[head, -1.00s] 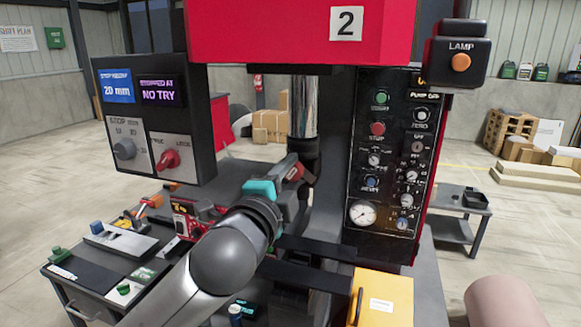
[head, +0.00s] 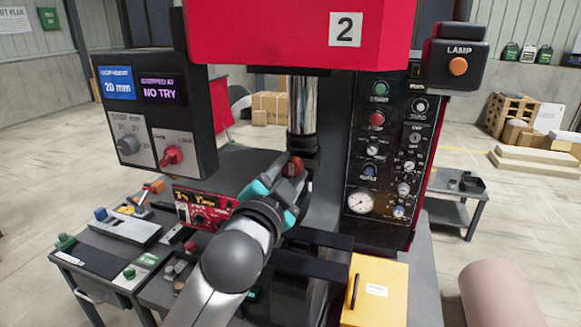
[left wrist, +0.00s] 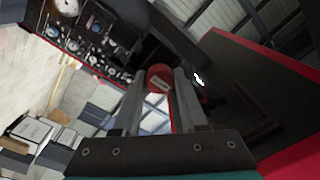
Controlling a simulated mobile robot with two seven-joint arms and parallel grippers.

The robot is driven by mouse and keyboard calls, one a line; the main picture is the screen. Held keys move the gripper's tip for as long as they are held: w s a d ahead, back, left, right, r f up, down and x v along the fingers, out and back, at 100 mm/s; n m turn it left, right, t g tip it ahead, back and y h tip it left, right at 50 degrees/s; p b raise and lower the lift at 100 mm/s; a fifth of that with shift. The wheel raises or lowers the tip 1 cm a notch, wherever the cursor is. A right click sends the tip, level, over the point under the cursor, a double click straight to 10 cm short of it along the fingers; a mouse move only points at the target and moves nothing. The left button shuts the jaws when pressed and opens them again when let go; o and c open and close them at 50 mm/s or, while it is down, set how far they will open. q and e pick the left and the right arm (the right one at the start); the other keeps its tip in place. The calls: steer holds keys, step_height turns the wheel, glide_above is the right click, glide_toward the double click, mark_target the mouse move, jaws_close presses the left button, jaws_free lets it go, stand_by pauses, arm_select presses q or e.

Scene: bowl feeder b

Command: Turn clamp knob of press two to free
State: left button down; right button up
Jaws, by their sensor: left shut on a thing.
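Press two has a red head (head: 270,35) with a "2" plate. A red knob (head: 292,167) sits low in front of the bright ram. My left gripper (head: 287,178), with teal parts, reaches up to it from the lower left and is shut on it. In the left wrist view the red knob's round face (left wrist: 160,78) shows between the two grey fingers; its small label is unreadable. Another red knob (head: 172,156) is on the dark box at left, apart from my gripper. My right gripper is not in view.
The black control panel (head: 381,150) with buttons and a gauge stands right of the ram. A yellow box (head: 375,290) is at the lower right. A bench with small fixtures (head: 125,228) is at left. A lamp box (head: 455,55) hangs at upper right.

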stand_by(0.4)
arm_select(q)
steer(key=shift+c, duration=2.2)
jaws_free()
steer(key=p+v, duration=0.4)
steer(key=v, duration=1.1)
steer(key=shift+p, duration=0.35)
steer(key=shift+s+f, duration=0.1)
steer(key=shift+f, duration=0.1)
